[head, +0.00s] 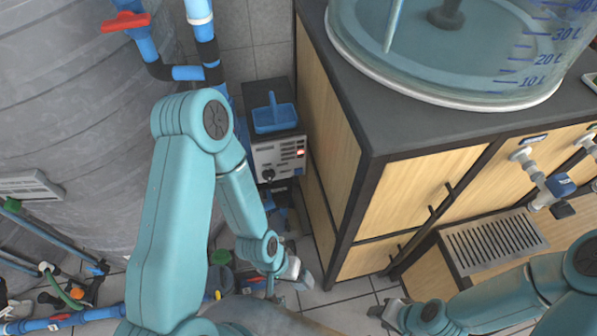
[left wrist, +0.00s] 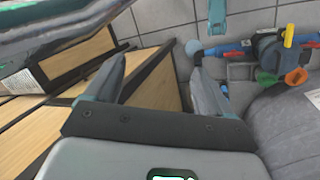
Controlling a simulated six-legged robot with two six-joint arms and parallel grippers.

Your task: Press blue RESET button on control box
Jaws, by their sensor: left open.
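The control box (head: 279,157) is a grey box with a dark knob, small markings and a small red light on its front, standing between the grey tank and the wooden cabinet. I cannot make out the blue RESET button at this size. My left gripper (head: 295,274) is low in front of the box, well apart from it. In the left wrist view its two fingers (left wrist: 155,88) are spread with nothing between them. My right gripper (head: 384,312) is low in front of the cabinet, and its opening is unclear. I cannot make out the control box in the left wrist view.
A blue tray (head: 275,117) sits above the control box. The large grey tank (head: 75,120) is at left, with blue pipes (head: 206,50) beside it. The wooden cabinet (head: 410,195) stands at right with a clear graduated vessel (head: 450,85) on top. Pipe fittings (left wrist: 270,55) lie near the wall.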

